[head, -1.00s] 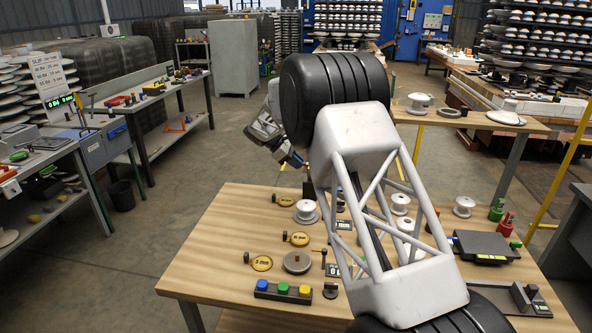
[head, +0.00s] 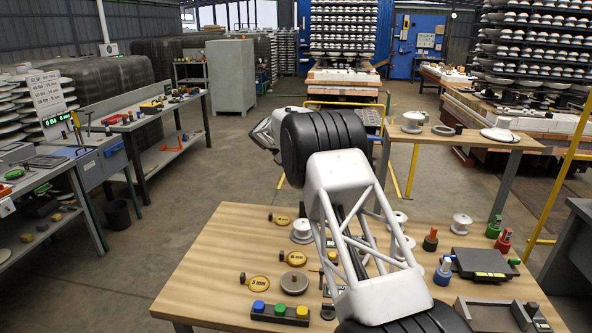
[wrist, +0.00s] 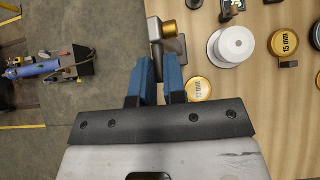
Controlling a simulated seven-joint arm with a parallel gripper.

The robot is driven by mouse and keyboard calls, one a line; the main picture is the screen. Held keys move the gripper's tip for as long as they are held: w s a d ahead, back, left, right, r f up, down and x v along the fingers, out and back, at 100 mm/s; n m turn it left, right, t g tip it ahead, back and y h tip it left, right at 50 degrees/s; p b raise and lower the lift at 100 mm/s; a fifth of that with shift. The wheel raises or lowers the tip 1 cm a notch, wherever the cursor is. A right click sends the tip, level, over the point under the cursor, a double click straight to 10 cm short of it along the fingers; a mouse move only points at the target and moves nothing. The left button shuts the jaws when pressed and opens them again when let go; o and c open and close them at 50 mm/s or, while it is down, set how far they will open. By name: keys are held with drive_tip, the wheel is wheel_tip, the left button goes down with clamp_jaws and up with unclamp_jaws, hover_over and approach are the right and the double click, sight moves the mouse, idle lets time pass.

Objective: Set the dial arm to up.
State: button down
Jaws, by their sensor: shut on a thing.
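In the wrist view, my gripper (wrist: 161,78) has its two blue fingers close together. A brass knob (wrist: 169,28) sits beside the bracket's upper part. I cannot tell for certain whether this bracket is the dial arm, or which way it points.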

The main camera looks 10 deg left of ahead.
drive_tip(key=shift+w+f, duration=0.15)
drive_tip(key=shift+w, duration=0.4)
drive_tip(key=c, duration=1.4)
unclamp_jaws()
drive_tip(key=shift+w, duration=0.1)
drive_tip(key=shift+c, duration=0.2)
drive_tip(key=shift+a, duration=0.1)
drive_tip(key=v, duration=0.7)
drive_tip(key=shift+a+r, duration=0.2)
drive_tip(key=shift+r, duration=0.1)
